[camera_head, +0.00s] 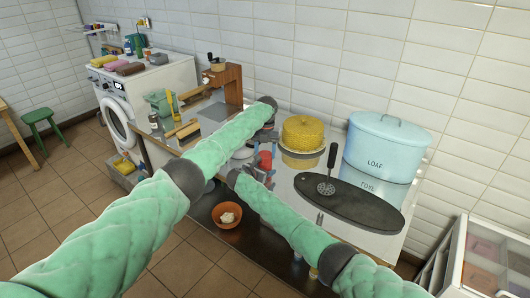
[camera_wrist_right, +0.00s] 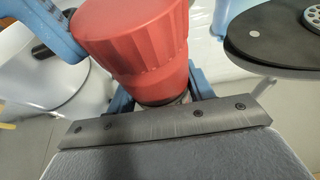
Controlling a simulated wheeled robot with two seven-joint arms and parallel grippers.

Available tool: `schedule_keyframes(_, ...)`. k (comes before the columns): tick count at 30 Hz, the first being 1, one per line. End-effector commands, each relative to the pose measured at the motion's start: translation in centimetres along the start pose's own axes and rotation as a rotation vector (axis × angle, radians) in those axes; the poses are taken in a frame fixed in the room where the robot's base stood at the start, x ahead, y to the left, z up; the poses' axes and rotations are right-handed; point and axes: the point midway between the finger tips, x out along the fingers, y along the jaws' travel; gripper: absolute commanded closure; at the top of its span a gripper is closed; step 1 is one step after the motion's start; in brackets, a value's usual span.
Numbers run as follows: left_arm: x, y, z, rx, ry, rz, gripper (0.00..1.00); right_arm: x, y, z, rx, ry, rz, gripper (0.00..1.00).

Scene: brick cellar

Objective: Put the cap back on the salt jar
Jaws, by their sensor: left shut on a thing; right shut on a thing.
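A red ribbed cap (camera_wrist_right: 130,40) fills the upper middle of the right wrist view, slightly tilted, directly over a narrower red part of the salt jar (camera_wrist_right: 152,84). Whether the cap is seated or only held against it I cannot tell. In the head view the red cap (camera_head: 265,158) is small, between my two arms. My left gripper (camera_head: 267,147), mostly hidden, is shut on the cap from above; its blue fingers show beside it in the wrist view. My right gripper (camera_head: 263,175) is shut on the jar lower down. The jar's lower body is hidden.
A dark oval board (camera_head: 350,205) with a masher (camera_head: 327,187), a yellow cake-like round (camera_head: 303,132) and a blue LOAF bin (camera_head: 385,150) stand to the right. An orange bowl (camera_head: 227,215) sits on a lower shelf. Clutter fills the counter's left end.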

Motion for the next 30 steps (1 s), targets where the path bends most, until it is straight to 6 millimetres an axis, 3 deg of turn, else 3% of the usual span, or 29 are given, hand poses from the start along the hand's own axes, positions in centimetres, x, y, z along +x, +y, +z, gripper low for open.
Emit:
schedule_keyframes(11,-0.1,0.3,0.1,0.044,-0.003,0.008,0.68,0.0,-0.1,-0.1,0.001,0.001,-0.003,1.00)
schedule_keyframes(12,-0.1,0.3,0.1,0.044,-0.003,0.008,0.45,0.0,-0.1,-0.1,0.001,0.001,-0.003,1.00)
schedule_keyframes(15,-0.1,0.2,0.1,0.043,-0.003,0.007,0.26,0.0,-0.1,-0.1,0.000,0.001,-0.003,1.00)
schedule_keyframes(25,-0.2,0.1,0.1,0.044,-0.002,0.006,0.26,0.0,-0.1,-0.1,0.000,0.001,-0.001,1.00)
schedule_keyframes(30,-1.5,0.1,-0.1,0.044,-0.003,0.005,0.26,0.0,-0.1,-0.1,0.000,0.001,-0.001,1.00)
